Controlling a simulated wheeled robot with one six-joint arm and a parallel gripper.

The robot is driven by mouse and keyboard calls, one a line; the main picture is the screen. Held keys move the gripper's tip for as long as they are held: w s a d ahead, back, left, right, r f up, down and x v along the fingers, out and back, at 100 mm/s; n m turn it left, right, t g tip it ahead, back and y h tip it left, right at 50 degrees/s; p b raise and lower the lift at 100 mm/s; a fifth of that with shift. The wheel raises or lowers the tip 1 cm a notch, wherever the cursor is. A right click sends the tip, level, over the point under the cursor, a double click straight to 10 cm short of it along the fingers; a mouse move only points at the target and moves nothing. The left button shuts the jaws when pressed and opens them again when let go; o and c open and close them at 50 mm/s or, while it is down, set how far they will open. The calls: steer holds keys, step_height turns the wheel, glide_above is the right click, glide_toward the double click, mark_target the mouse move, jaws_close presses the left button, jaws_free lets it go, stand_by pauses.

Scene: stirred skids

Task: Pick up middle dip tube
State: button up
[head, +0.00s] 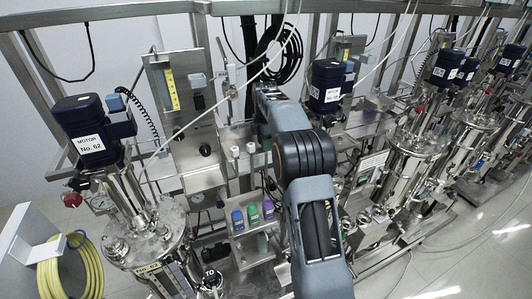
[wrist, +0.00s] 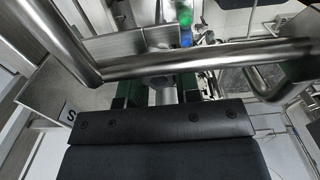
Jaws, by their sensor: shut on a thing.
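In the wrist view, my gripper (wrist: 158,92) reaches forward from its dark mount, with a finger on each side. It is shut on a pale grey metallic piece (wrist: 162,94), which I take for the dip tube. Only a short part of it shows, so I cannot tell whether it is the middle one. In the head view my arm hides the gripper and whatever it holds. Two upright rods with white tops, one at left (head: 235,151) and one at right (head: 251,147), stand left of my arm; they look like dip tubes.
A thick steel pipe (wrist: 200,60) crosses close in front of my gripper. A steel vessel with motor No. 62 (head: 88,130) stands left; more vessels (head: 410,160) stand right. Open floor (head: 480,245) lies right.

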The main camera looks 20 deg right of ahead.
steer(key=shift+c, duration=0.4)
steer(key=shift+s+r, duration=0.1)
steer(key=shift+r, duration=0.65)
steer(key=s+b, duration=0.8)
steer(key=s, duration=1.5)
steer(key=shift+s, duration=0.4)
steer(key=shift+f, duration=0.1)
